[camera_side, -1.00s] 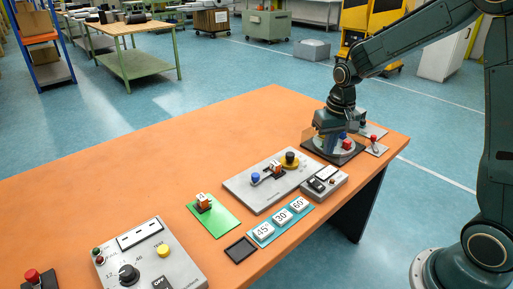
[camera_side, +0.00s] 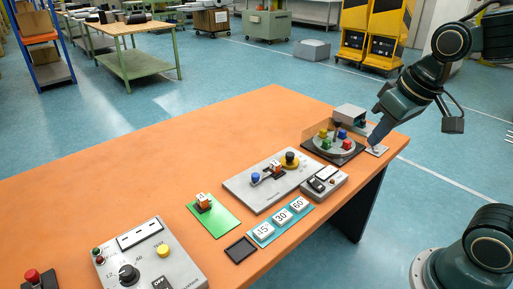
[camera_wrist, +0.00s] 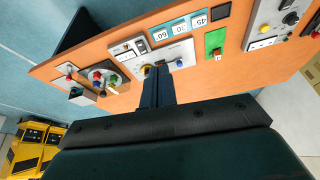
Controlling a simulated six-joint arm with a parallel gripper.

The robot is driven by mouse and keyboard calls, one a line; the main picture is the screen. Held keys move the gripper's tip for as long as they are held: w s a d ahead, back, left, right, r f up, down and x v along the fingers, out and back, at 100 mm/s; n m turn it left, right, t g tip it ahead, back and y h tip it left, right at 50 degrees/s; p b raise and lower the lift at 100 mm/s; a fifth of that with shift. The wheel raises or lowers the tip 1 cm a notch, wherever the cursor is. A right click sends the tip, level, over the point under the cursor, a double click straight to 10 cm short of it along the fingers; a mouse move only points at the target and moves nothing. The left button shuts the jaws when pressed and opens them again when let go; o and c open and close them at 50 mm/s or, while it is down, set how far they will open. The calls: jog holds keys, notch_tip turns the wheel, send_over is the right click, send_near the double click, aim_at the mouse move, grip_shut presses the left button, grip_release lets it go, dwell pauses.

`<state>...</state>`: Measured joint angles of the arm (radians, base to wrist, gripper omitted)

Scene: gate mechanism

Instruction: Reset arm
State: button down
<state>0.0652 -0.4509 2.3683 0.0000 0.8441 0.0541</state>
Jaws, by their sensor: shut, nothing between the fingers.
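My gripper (camera_side: 374,141) is shut and empty. It points down-left at the table's right corner, in front of the small plate with the red button (camera_wrist: 69,69); I cannot tell the gap. In the wrist view its shut fingers (camera_wrist: 157,74) stand in front of the grey panel's near edge. The round turntable (camera_side: 318,147) carries red, blue, yellow and green blocks, and shows in the wrist view (camera_wrist: 104,90). The grey panel (camera_side: 245,190) holds a blue knob, an orange block and a dark knob on a yellow base.
A grey box (camera_side: 350,113) stands behind the turntable. Angle tiles (camera_side: 282,216), a small switch box (camera_side: 335,179), a green mat (camera_side: 224,222) and a control box (camera_side: 180,262) lie along the orange table (camera_side: 130,185). The table's left rear is clear.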

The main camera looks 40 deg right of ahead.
jog(key=s+a+n+t, duration=0.1)
jog(key=s, duration=0.5)
jog(key=shift+s+a+r, duration=0.3)
